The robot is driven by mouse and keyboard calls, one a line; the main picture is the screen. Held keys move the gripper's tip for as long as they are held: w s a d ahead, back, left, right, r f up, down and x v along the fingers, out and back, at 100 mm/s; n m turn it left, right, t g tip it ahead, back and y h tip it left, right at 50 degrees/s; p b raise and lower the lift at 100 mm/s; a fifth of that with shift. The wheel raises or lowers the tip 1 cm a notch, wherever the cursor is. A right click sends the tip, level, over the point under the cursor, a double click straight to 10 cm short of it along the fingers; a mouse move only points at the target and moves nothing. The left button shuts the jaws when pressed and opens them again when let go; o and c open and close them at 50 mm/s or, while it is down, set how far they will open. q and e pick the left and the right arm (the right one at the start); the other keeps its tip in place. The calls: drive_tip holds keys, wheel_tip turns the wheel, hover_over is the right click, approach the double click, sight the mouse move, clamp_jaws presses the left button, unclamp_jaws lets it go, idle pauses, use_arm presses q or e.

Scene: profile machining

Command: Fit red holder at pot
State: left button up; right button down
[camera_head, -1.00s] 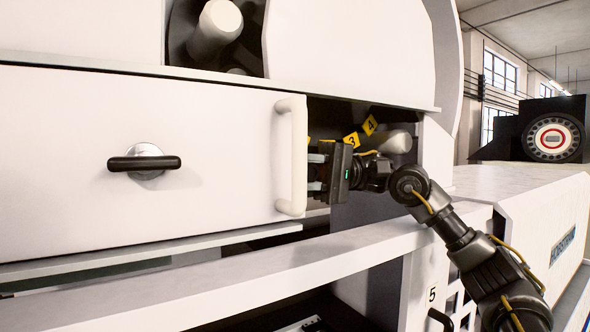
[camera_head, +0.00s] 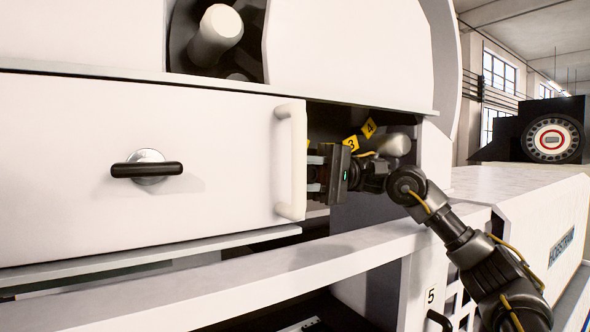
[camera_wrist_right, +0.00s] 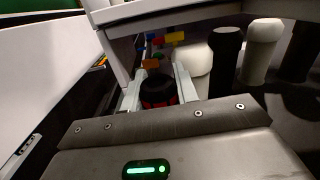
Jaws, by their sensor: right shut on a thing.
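My right gripper (camera_head: 312,174) reaches through the machine opening, its fingertips pointing left beside the door handle. In the right wrist view its two pale fingers (camera_wrist_right: 158,84) are shut on the red holder (camera_wrist_right: 159,92), a dark round piece with red on its sides. The holder is hidden in the head view. Yellow number tags, 3 (camera_head: 351,143) and 4 (camera_head: 369,128), mark places inside the opening. Small red, orange and blue pieces (camera_wrist_right: 160,52) lie beyond the holder in the wrist view. I cannot tell which is the pot or whether the holder touches it. My left gripper is not in view.
A white sliding door (camera_head: 220,150) with a vertical handle (camera_head: 291,161) stands close to the left of the gripper. A white ledge (camera_head: 230,275) runs below. White and black rounded posts (camera_wrist_right: 262,50) stand to the right in the wrist view.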

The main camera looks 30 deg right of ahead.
drive_tip(key=shift+d+r, duration=0.2)
drive_tip(key=shift+r, duration=0.35)
drive_tip(key=c, duration=1.4)
unclamp_jaws()
drive_tip(key=o, duration=0.4)
drive_tip(key=shift+f, duration=0.1)
drive_tip(key=shift+w+f, duration=0.1)
drive_tip(key=shift+f, duration=0.05)
